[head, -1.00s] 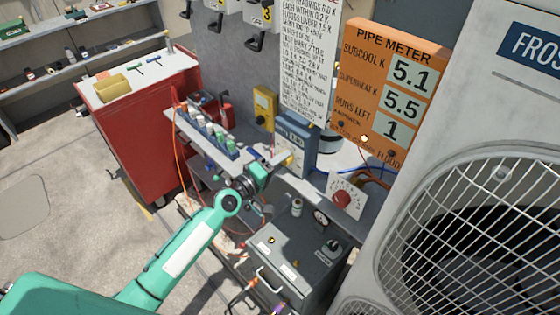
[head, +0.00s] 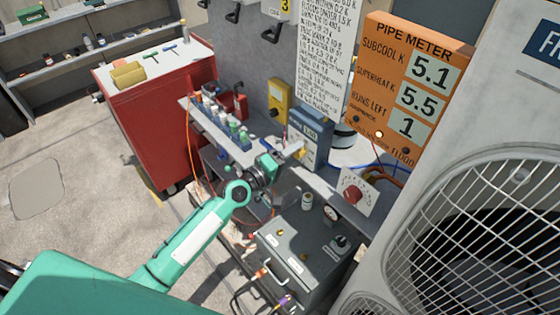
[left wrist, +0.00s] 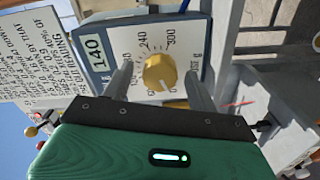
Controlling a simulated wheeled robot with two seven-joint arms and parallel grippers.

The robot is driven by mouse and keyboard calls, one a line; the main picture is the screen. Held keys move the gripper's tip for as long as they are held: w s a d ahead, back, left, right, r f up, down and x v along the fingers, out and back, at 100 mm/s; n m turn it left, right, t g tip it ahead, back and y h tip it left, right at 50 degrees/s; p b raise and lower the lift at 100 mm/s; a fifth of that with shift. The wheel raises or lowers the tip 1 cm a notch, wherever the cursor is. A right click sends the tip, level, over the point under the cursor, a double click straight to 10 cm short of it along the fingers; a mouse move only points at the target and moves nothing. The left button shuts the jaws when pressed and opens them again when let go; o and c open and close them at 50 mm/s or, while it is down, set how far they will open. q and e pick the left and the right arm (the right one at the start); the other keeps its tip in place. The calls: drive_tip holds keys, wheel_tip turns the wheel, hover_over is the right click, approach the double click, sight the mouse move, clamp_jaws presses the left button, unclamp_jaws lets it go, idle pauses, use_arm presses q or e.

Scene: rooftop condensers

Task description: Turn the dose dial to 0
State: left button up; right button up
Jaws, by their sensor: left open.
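The yellow dose dial (left wrist: 160,72) sits on a white scale plate with printed numbers such as 240 and 300. Its blue-grey box (head: 311,135) stands on the bench against the wall in the head view. My left gripper (left wrist: 158,74) is open, with one finger on each side of the dial and gaps showing. It also shows at the front of the box in the head view (head: 298,150). I cannot see my right gripper.
A bottle rack (head: 226,128) stands left of the box. A red knob on a white plate (head: 353,192) is to the right. A grey machine (head: 300,255) stands below, and the large condenser (head: 480,120) blocks the right side. An orange meter (head: 415,85) hangs behind.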

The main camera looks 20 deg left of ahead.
use_arm(q)
drive_tip(key=b+v, duration=0.4)
drive_tip(key=v, duration=0.9)
drive_tip(key=shift+s, duration=0.25)
drive_tip(key=shift+a, duration=0.15)
drive_tip(key=s+a+f+m+g+y, duration=0.1)
drive_tip(key=s+a+f+g+y, duration=0.15)
drive_tip(key=f, duration=1.15)
drive_tip(key=s+a+f+m+g+y, duration=0.1)
drive_tip(key=s+a+f+y, duration=0.2)
drive_tip(key=f, duration=1.1)
drive_tip(key=s+a+f+m+g+y, duration=0.15)
drive_tip(key=a+f, duration=0.25)
drive_tip(key=f, duration=0.9)
drive_tip(key=s+f+m+g+y, duration=0.25)
drive_tip(key=s+f+g, duration=0.25)
drive_tip(key=s+f, duration=1)
drive_tip(key=s+d+f+m+g, duration=0.1)
drive_tip(key=s+f, duration=0.3)
drive_tip(key=s, duration=0.6)
drive_tip(key=s+d+f+m+g, duration=0.2)
drive_tip(key=s+f+m+g, duration=0.1)
drive_tip(key=s, duration=0.8)
drive_tip(key=shift+d+f+m, duration=0.25)
drive_tip(key=shift+f+m, duration=0.05)
drive_tip(key=shift+f, duration=0.5)
